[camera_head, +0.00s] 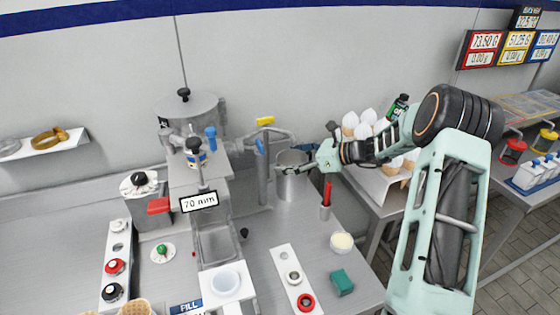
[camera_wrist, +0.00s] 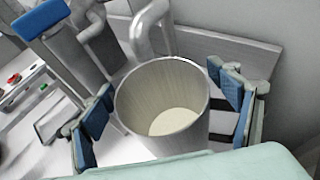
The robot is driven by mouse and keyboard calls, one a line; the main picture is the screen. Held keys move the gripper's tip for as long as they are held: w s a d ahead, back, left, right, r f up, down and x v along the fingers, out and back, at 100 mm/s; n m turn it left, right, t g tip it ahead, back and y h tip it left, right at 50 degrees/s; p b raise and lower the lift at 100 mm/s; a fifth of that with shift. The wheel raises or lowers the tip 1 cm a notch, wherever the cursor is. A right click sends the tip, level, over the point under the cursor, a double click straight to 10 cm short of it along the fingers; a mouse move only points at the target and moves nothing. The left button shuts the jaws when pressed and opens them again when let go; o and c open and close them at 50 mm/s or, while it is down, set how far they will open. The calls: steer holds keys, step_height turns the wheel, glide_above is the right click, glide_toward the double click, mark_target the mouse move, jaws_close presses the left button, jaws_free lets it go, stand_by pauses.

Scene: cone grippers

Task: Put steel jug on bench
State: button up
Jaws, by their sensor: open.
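The steel jug (camera_head: 288,187) is an open, upright metal cylinder towards the back of the steel bench (camera_head: 262,237), right of the dipping pipes. In the wrist view the jug (camera_wrist: 155,90) fills the middle; I see into its pale, seemingly empty inside. My gripper (camera_head: 298,166) is at the jug's upper part, reaching in from the right. In the wrist view my gripper (camera_wrist: 165,105) is open, with one blue-padded finger on each side of the jug. Gaps show between pads and wall, so it is not gripped. The jug's base is hidden in the wrist view.
A steel pipe stand with blue (camera_head: 259,146) and yellow (camera_head: 265,121) handles is close left of the jug. A red-handled tool (camera_head: 327,192) stands close right. A white tub (camera_head: 342,242) and green sponge (camera_head: 342,282) lie nearer. Cones (camera_head: 364,130) stand on the right.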

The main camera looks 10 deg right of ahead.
steer(key=v, duration=0.8)
steer(key=shift+s+d, duration=0.15)
steer(key=shift+d, duration=0.05)
